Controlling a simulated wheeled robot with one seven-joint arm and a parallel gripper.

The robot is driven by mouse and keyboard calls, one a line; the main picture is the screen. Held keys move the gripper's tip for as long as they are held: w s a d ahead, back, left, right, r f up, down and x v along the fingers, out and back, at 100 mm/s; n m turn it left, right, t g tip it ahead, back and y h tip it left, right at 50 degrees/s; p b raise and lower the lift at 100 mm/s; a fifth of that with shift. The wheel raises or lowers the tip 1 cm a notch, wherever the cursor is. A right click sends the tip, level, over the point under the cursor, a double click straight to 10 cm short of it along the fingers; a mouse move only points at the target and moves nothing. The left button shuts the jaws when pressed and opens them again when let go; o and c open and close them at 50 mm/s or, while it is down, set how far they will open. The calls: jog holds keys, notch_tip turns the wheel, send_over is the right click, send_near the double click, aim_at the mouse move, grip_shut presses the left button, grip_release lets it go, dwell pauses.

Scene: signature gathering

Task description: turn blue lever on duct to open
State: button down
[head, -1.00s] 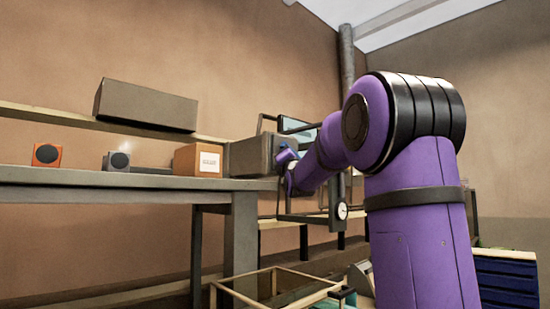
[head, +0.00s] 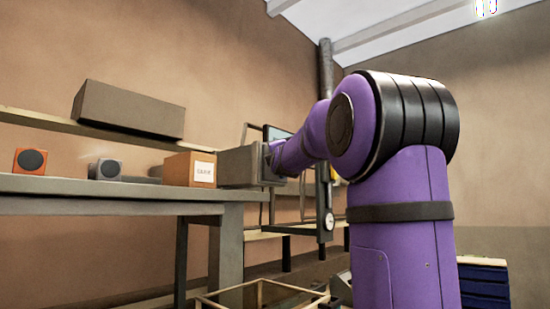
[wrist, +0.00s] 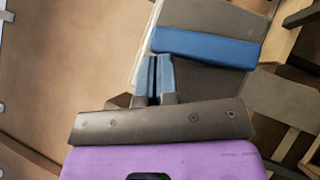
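The blue lever (wrist: 208,47) shows in the wrist view as a long blue bar across a grey body, likely the duct (wrist: 200,78). In the head view, a grey boxy duct (head: 238,167) stands at the right end of the bench; the lever cannot be made out there. My gripper (wrist: 153,60) has blue-tipped fingers pressed close together, with nothing seen between them. In the wrist view the tips lie just below the lever's left end; whether they touch it I cannot tell. In the head view my arm hides the gripper.
A grey workbench (head: 100,196) holds an orange speaker-like box (head: 30,161), a grey one (head: 106,169) and a labelled brown carton (head: 190,169). A long grey box (head: 128,109) sits on the shelf behind. A vertical pole with a gauge (head: 328,221) stands right of the duct.

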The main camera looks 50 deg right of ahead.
jog(key=shift+d+r, duration=0.15)
jog(key=shift+r, duration=0.15)
jog(key=shift+d+r, duration=0.1)
jog(key=shift+r, duration=0.05)
dwell(0.6)
